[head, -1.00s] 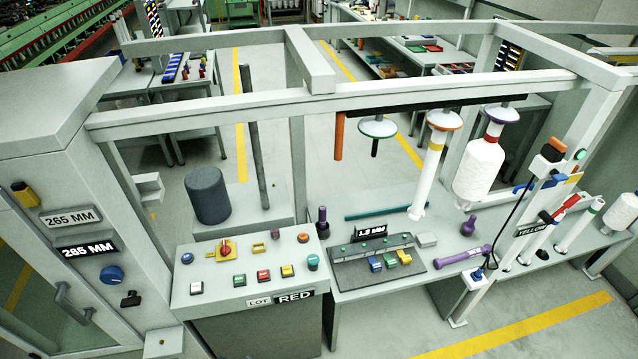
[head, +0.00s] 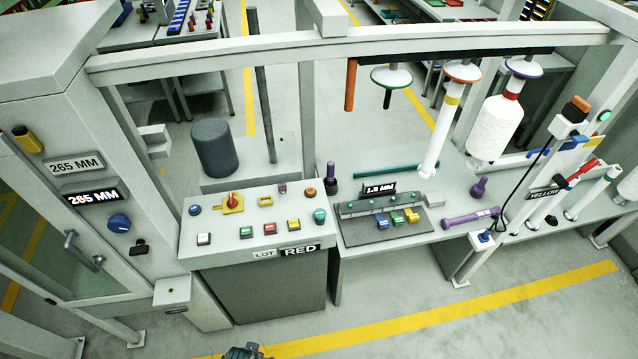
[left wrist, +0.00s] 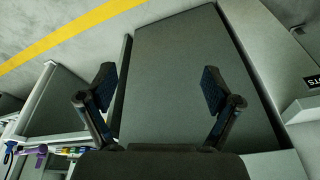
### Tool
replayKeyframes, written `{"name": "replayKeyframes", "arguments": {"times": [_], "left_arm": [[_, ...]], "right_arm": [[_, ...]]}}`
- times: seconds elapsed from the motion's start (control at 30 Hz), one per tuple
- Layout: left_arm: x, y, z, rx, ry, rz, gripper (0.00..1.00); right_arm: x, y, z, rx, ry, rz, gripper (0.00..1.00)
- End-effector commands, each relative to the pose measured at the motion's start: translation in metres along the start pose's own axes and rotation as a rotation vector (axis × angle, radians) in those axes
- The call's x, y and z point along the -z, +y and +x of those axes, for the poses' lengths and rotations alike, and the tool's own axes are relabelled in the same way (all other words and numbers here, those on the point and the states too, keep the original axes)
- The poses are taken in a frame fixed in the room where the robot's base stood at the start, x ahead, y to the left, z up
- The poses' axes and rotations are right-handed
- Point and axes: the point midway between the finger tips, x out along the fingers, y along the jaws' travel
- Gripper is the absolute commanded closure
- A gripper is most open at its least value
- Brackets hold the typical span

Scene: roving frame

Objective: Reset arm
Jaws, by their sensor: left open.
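My left gripper (left wrist: 157,90) shows in the left wrist view with its two dark fingers spread apart, open and empty. Behind the fingers is the plain grey front panel of the control cabinet (left wrist: 170,50). In the head view a small dark part of my own arm (head: 246,351) shows at the bottom edge, left of the middle. The fingers are not visible in the head view. My right gripper is in neither view.
The button console (head: 215,255) with the LOT RED label stands ahead. A workbench (head: 400,240) with a purple tool (head: 470,219) and hanging spools (head: 495,130) is right of it. A cabinet (head: 50,110) stands at the left. The floor (head: 420,315) in front is clear.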

Motion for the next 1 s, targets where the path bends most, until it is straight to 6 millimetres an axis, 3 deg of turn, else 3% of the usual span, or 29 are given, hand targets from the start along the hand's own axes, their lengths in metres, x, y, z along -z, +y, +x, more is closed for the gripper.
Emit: {"name": "replayKeyframes", "arguments": {"times": [0.03, 0.13, 0.2, 0.3, 0.4, 0.5, 0.63, 0.77, 1.0], "left_arm": [[-0.012, 0.001, 0.03, -0.002, -0.016, 0.002, 0.1], [-0.043, 0.004, 0.09, -0.005, -0.041, 0.006, 0.1], [-0.074, 0.006, 0.135, -0.007, -0.063, 0.01, 0.1], [-0.125, 0.009, 0.191, -0.011, -0.091, 0.017, 0.1], [-0.178, 0.011, 0.231, -0.014, -0.116, 0.023, 0.1], [-0.225, 0.011, 0.255, -0.015, -0.136, 0.028, 0.1], [-0.266, 0.011, 0.269, -0.017, -0.153, 0.033, 0.1], [-0.283, 0.011, 0.272, -0.017, -0.158, 0.035, 0.1], [-0.285, 0.011, 0.271, -0.017, -0.159, 0.036, 0.1]], "right_arm": [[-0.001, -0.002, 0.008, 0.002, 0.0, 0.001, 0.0], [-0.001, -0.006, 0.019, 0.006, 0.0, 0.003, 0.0], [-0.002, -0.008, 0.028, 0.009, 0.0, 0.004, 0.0], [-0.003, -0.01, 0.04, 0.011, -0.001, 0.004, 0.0], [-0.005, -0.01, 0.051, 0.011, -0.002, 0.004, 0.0], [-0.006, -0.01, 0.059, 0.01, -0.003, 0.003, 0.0], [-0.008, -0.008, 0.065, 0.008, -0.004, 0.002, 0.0], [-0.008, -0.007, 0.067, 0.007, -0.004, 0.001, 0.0], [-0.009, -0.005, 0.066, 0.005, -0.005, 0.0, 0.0]]}}
